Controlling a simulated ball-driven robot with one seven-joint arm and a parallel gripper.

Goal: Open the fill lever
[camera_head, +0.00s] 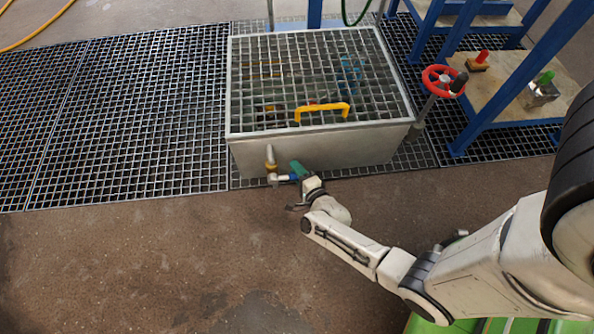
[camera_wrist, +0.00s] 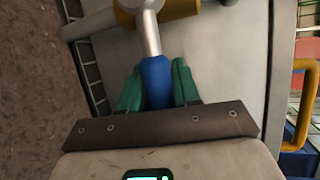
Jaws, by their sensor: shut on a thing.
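The fill lever is a metal stem with a blue grip (camera_wrist: 156,80), seen in the wrist view. It runs up to a brass-coloured valve fitting (camera_wrist: 180,8) on the side of the grey box. My gripper (camera_wrist: 158,85) has green fingers, one on each side of the blue grip, and is shut on it. In the head view my gripper (camera_head: 297,171) is at the front face of the box, low down, beside the valve fitting (camera_head: 271,168). The fingers hide part of the lever there.
The grey box (camera_head: 310,150) has a grated lid with a yellow handle (camera_head: 322,110). A red handwheel (camera_head: 442,80) stands to its right, near a blue-framed bench (camera_head: 500,85). Floor grating (camera_head: 130,120) lies left. The brown floor (camera_head: 150,265) in front is clear.

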